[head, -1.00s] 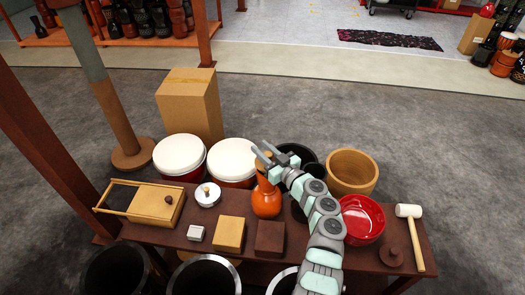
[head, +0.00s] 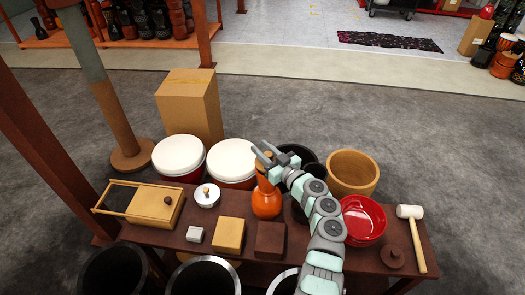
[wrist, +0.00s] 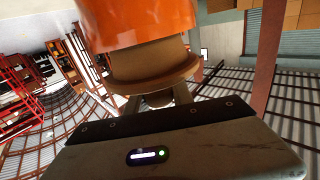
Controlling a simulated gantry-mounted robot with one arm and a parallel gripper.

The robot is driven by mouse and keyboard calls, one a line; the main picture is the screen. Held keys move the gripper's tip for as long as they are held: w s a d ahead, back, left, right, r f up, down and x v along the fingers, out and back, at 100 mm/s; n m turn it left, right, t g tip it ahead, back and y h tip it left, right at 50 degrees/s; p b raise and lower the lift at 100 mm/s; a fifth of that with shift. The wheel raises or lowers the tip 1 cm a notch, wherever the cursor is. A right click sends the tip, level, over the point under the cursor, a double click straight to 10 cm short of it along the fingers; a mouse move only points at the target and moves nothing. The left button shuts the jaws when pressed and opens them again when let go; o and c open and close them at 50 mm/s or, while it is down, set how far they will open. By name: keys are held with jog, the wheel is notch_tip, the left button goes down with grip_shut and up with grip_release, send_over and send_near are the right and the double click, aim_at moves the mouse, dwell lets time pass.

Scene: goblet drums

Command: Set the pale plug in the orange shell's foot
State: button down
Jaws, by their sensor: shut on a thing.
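The orange shell (head: 266,204) stands on the dark brown bench, its narrow end up. In the wrist view the orange shell (wrist: 135,20) fills the top. The pale tan plug (wrist: 150,70) is at the shell's end, with part of its body showing between the orange rim and its wide flange. How far the plug reaches inside is hidden. My gripper (wrist: 157,98) is shut on the plug's small knob beyond the flange. In the head view my gripper (head: 262,152) is at the shell's top.
A black drum (head: 297,152) and a tan wooden shell (head: 352,172) stand behind my arm. A red bowl (head: 362,220) and a mallet (head: 414,235) are on the right. A slide-lid box (head: 152,207), a white lidded pot (head: 207,196) and blocks (head: 229,234) are on the left.

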aim_at(271, 158)
jog(key=shift+f+b, duration=0.6)
jog(key=shift+b, duration=0.15)
dwell(0.4)
jog(key=c, duration=1.4)
grip_release()
jog(key=shift+s+d+r, duration=0.15)
jog(key=shift+s+d, duration=0.2)
jog(key=shift+v, duration=1.1)
jog(key=shift+s+d, duration=0.35)
jog(key=shift+s, duration=0.2)
jog(key=v, duration=0.6)
jog(key=shift+s+d, duration=0.2)
